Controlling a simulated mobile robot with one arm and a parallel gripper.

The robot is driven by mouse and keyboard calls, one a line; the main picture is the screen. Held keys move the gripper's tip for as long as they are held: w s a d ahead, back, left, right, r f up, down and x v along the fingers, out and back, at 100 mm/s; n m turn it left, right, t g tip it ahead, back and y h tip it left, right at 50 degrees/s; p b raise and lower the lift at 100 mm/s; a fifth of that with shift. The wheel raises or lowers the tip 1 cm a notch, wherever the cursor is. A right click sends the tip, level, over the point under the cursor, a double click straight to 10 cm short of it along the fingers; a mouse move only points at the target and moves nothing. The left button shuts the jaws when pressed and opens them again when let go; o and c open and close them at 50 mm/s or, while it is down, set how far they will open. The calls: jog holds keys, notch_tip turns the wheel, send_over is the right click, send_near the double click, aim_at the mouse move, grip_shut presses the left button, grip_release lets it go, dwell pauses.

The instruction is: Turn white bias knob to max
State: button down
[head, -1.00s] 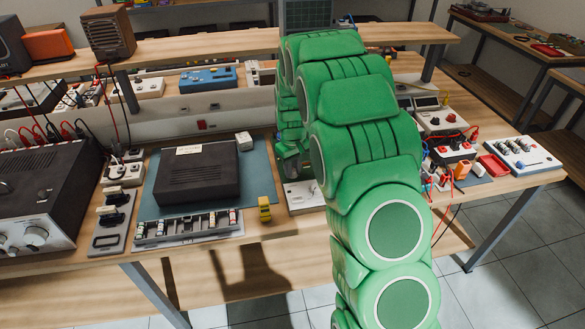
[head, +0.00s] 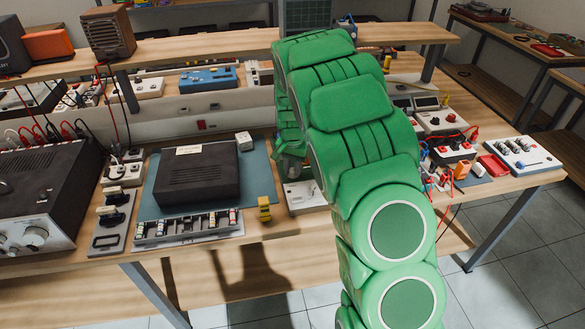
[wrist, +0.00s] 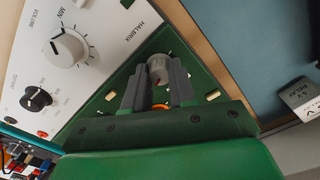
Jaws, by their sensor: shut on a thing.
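In the wrist view a small white-grey ribbed knob (wrist: 158,66) stands between the fingertips of my gripper (wrist: 157,76). The gripper is shut on this knob. Its label and scale are not readable, so its setting cannot be told. A larger white knob (wrist: 68,49) beside "MIN" and "VOLUME" sits on the white panel (wrist: 108,35) marked "HALBRIX", to the left of the fingers. A black knob (wrist: 36,98) sits lower left on that panel. In the head view my green arm covers most of the white device (head: 303,196), and the fingertips are hidden.
A grey box labelled as a relay (wrist: 299,97) stands right on a blue mat (wrist: 245,40). In the head view a black box (head: 196,174) and a yellow block (head: 264,208) are left of my arm. Wired devices (head: 450,155) stand to the right.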

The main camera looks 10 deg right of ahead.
aim_at(292, 170)
jog(key=m, duration=0.6)
jog(key=shift+m, duration=0.3)
jog(key=m, duration=0.6)
jog(key=shift+m, duration=0.3)
jog(key=c, duration=0.9)
grip_release()
notch_tip(292, 170, up, 7)
jog(key=shift+w+r, duration=0.1)
jog(key=shift+r, duration=0.3)
